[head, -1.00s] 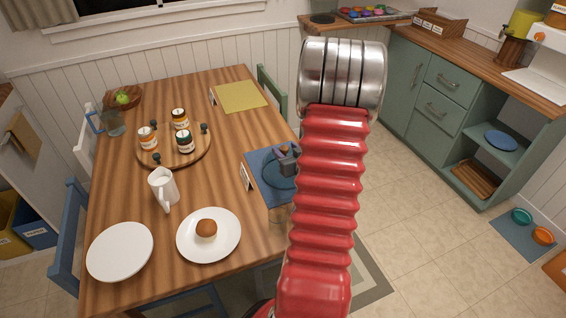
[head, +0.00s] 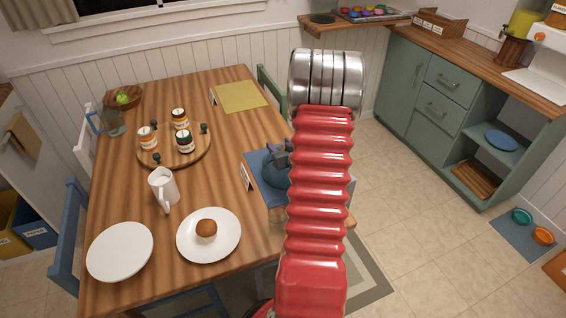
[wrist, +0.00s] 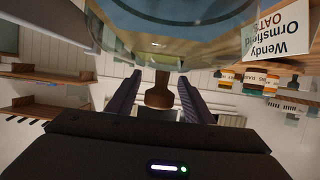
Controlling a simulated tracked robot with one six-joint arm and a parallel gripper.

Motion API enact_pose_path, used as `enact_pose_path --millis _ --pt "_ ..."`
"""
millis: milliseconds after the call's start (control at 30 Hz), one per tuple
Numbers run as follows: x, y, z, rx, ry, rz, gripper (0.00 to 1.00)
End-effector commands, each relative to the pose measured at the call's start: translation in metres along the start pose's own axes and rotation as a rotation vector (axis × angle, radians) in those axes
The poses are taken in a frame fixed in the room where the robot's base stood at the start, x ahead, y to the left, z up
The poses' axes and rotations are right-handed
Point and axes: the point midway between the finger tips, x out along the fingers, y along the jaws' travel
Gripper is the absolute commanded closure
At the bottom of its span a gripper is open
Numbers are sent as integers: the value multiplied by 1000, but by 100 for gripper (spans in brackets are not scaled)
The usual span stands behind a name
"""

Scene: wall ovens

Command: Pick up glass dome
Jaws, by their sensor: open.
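The glass dome (wrist: 160,45) fills the upper part of the wrist view, clear, with a brown knob (wrist: 158,92) pointing down in that picture. My gripper (wrist: 157,97) is open, with its two dark fingers on either side of the knob. I see gaps between the fingers and the knob. In the head view my gripper (head: 279,155) is over the blue plate (head: 272,179) on the blue mat (head: 256,164). The dome is hard to make out there, and my red arm covers the right side of that place.
A name card (wrist: 278,33) stands close to the dome. A round wooden board (head: 199,153) with several jars, a white jug (head: 163,188), an empty white plate (head: 120,251) and a plate with a bun (head: 208,252) stand to the left. Bare table lies between them.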

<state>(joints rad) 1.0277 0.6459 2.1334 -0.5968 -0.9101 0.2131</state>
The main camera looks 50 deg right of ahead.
Motion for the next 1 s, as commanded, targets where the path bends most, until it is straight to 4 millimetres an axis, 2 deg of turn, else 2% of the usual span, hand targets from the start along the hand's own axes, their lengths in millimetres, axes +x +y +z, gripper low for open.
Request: enact_pose_path --millis 533,1000 --pt "1 0 0 1 -1 1 53" --pt "1 0 0 0 -1 0 86"
